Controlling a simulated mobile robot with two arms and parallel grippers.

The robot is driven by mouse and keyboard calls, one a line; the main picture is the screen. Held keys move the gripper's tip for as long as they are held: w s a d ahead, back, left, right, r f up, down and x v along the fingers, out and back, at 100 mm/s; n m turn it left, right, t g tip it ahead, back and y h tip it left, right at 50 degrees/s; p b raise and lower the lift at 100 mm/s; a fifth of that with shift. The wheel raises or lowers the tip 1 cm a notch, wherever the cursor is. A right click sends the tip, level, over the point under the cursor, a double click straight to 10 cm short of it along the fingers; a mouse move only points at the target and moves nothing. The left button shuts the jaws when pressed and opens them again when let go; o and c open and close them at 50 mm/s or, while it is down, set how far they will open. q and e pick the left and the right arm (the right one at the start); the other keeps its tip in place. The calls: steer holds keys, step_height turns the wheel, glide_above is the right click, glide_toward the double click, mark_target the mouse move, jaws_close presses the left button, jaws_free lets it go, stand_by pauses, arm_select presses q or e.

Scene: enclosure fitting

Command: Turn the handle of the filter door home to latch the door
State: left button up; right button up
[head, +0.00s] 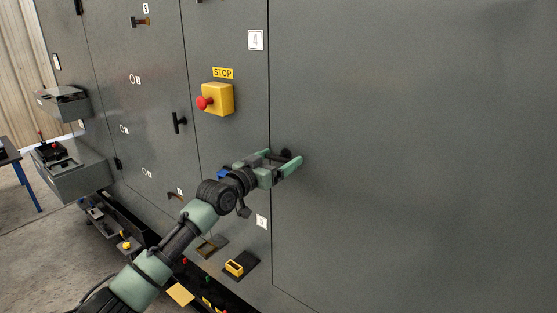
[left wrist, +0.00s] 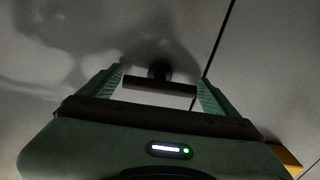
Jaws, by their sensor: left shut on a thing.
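The door (head: 420,150) is a large plain grey panel at the right of the head view, bounded on its left by a thin dark seam. Its dark handle (head: 286,154) sits just right of that seam. My left gripper (head: 279,163) has its green fingers around the handle. In the left wrist view, the handle (left wrist: 160,86) is a dark bar on a round stem, spanning between the fingertips of my left gripper (left wrist: 160,92), one at each end. The door looks flush with the cabinet front. My right gripper is not in view.
A yellow stop box (head: 219,99) with a red button projects from the panel left of the door. Another black handle (head: 178,123) is further left. Grey boxes (head: 72,172) stick out at far left. A low ledge with small parts (head: 240,265) runs below my arm.

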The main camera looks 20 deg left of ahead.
arm_select(q)
steer(key=n, duration=0.3)
steer(key=n+p, duration=0.1)
steer(key=n, duration=0.3)
steer(key=shift+n, duration=0.4)
steer(key=n+p, duration=0.2)
steer(key=n, duration=0.6)
steer(key=shift+n+p, duration=0.4)
steer(key=shift+n, duration=0.3)
steer(key=o, duration=1.1)
steer(key=shift+s+a, duration=0.1)
